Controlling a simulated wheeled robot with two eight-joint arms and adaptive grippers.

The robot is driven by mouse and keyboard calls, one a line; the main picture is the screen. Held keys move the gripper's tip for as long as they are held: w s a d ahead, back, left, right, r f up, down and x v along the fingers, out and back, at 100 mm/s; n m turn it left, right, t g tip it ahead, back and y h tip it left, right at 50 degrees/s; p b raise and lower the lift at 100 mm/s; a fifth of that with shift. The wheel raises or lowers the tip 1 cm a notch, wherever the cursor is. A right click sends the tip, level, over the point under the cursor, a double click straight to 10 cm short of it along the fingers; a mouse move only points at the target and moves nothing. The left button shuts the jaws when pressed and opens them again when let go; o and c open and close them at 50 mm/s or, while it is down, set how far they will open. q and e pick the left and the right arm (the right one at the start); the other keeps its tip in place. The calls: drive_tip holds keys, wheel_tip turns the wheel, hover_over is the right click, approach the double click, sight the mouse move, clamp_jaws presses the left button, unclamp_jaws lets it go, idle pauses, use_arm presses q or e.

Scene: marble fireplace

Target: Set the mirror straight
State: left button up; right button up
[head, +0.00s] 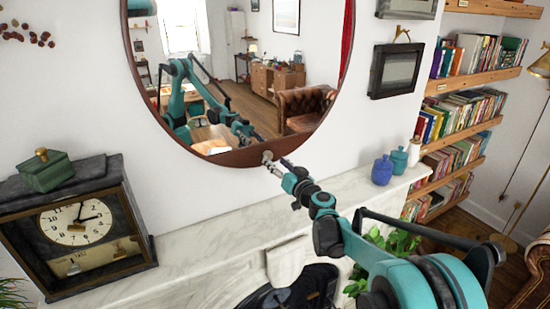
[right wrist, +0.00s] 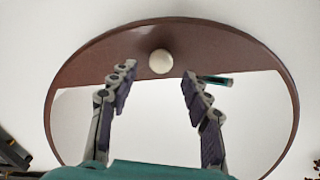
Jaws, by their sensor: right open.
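The round mirror (head: 222,158) hangs on the white wall, with a brown frame that is widest along its lower part. A small pale knob (head: 267,155) sits on that lower part, right of the mirror's middle. My right gripper (head: 274,164) is at the knob. In the right wrist view the mirror (right wrist: 100,60) fills the middle, and the knob (right wrist: 161,61) shows between and just beyond the open fingertips of my right gripper (right wrist: 158,72). I cannot tell whether a finger touches it. The mirror's top is cut off in the head view. My left gripper is not seen directly.
A marble mantel (head: 225,232) runs below the mirror. A black clock (head: 75,225) with a green box (head: 45,172) on top stands at left. Blue (head: 382,170) and teal (head: 399,160) jars stand at right. Framed pictures (head: 396,70) and bookshelves (head: 470,75) are farther right.

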drive_tip(key=v, duration=0.7)
drive_tip(key=shift+a, duration=0.1)
drive_tip(key=s+a+f+n+g+b, duration=0.1)
drive_tip(key=s+a+f+g+b, duration=0.15)
drive_tip(key=s+f+b, duration=0.55)
drive_tip(key=s+a+f+n+g+b, duration=0.1)
drive_tip(key=s+a+f+g+b, duration=0.15)
drive_tip(key=s+f+b, duration=0.6)
drive_tip(key=s+d+f+m+g+h+b, duration=0.1)
drive_tip(key=s+d+f+b, duration=0.4)
drive_tip(key=s+f, duration=0.5)
drive_tip(key=s+d+f+m+g+h+b, duration=0.1)
drive_tip(key=s+d+f+g+h+b, duration=0.2)
drive_tip(key=s+f, duration=0.7)
wheel_tip(320, 180, down, 7)
drive_tip(key=d+h+b, duration=0.2)
drive_tip(key=b, duration=0.1)
drive_tip(key=shift+d+m+h, duration=0.25)
drive_tip(key=shift+m+h, duration=0.15)
drive_tip(key=shift+r, duration=0.1)
